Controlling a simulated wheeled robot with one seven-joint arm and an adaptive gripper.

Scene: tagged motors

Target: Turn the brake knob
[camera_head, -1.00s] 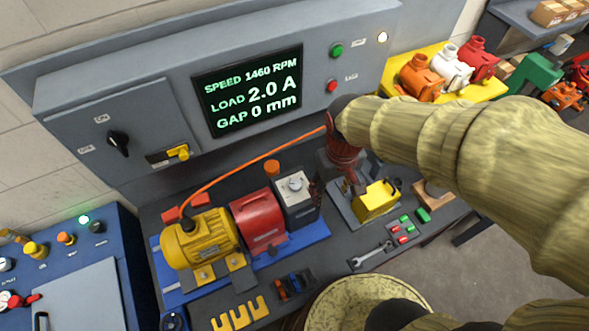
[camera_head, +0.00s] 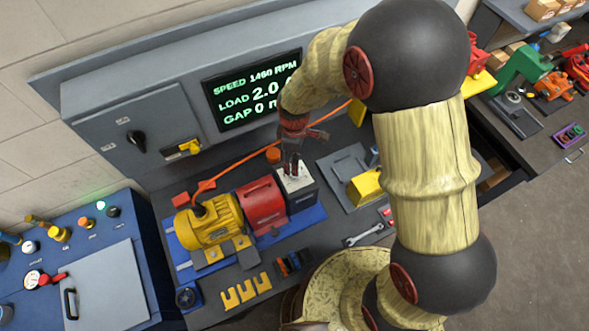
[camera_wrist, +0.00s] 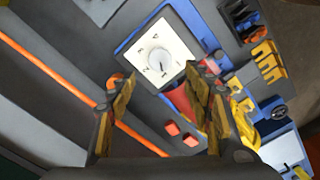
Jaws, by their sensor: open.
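The brake knob (camera_wrist: 158,59) is a round pale dial on a white plate with numbers, on top of a dark box (camera_head: 303,197). The box stands to the right of the red housing (camera_head: 263,205) and the yellow motor (camera_head: 208,222). In the head view my gripper (camera_head: 292,165) is just above the box and hides most of its top. In the wrist view my gripper (camera_wrist: 160,110) is open, its two fingers wide apart. The knob shows beyond the gap between the fingertips, apart from them. Nothing is held.
An orange cable (camera_head: 260,157) runs behind the box to the motor. The panel with the display (camera_head: 250,95) rises behind the bench. A wrench (camera_head: 363,234), a yellow block (camera_head: 366,187) on a grey plate and yellow forked pieces (camera_head: 246,290) lie around the motor set.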

